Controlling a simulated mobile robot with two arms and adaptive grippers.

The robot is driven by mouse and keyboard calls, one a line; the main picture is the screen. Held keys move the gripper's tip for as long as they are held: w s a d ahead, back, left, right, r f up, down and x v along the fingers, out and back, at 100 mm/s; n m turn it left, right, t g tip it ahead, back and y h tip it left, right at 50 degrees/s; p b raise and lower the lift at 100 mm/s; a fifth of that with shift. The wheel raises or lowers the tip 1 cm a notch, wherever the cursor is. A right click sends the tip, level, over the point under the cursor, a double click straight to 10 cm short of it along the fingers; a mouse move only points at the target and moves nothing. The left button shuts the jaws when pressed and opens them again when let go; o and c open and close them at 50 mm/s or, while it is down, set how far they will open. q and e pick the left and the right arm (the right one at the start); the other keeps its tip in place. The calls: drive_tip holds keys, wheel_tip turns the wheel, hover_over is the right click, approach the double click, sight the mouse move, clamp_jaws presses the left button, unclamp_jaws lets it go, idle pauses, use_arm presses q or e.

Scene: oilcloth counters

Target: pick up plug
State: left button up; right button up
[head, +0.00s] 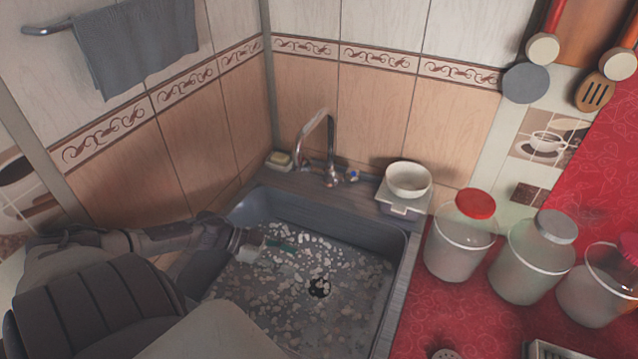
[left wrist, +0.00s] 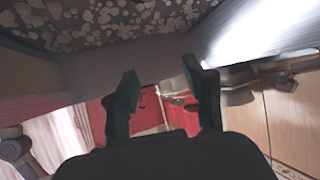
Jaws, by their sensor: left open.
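A small dark round thing (head: 319,287), which looks like the plug or the drain, sits on the floor of the grey sink (head: 385,238). I cannot tell the plug from the drain hole at this size. My left gripper (head: 278,246) reaches over the sink from the left, up and left of the dark thing and apart from it. In the left wrist view, its two green-tipped fingers (left wrist: 161,84) stand apart with nothing between them. The plug is not recognisable in the left wrist view. My right gripper is not in view.
A tap (head: 318,150) rises behind the sink. A white bowl (head: 408,179) stands at its back right corner, and soap (head: 279,160) lies at the back left. Jars, one with a red lid (head: 475,204), stand on the red counter to the right. Pale flecks cover the sink floor.

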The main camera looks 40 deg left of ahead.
use_arm(q)
drive_tip(key=b, duration=0.6)
approach(318, 284)
drive_tip(key=shift+w+d+f, duration=0.1)
drive_tip(key=shift+w+d, duration=0.1)
drive_tip(key=shift+w, duration=0.1)
drive_tip(key=shift+f+b, duration=0.15)
drive_tip(key=shift+b, duration=0.2)
drive_tip(key=shift+w+d+f, duration=0.3)
drive_tip(key=shift+w+d, duration=0.1)
drive_tip(key=shift+d, duration=0.05)
drive_tip(key=x, duration=0.5)
drive_tip(key=shift+d, duration=0.3)
drive_tip(key=shift+w+d+f, duration=0.25)
drive_tip(key=shift+w, duration=0.05)
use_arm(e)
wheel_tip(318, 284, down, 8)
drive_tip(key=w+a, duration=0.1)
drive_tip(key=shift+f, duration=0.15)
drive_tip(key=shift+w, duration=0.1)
use_arm(q)
clamp_jaws()
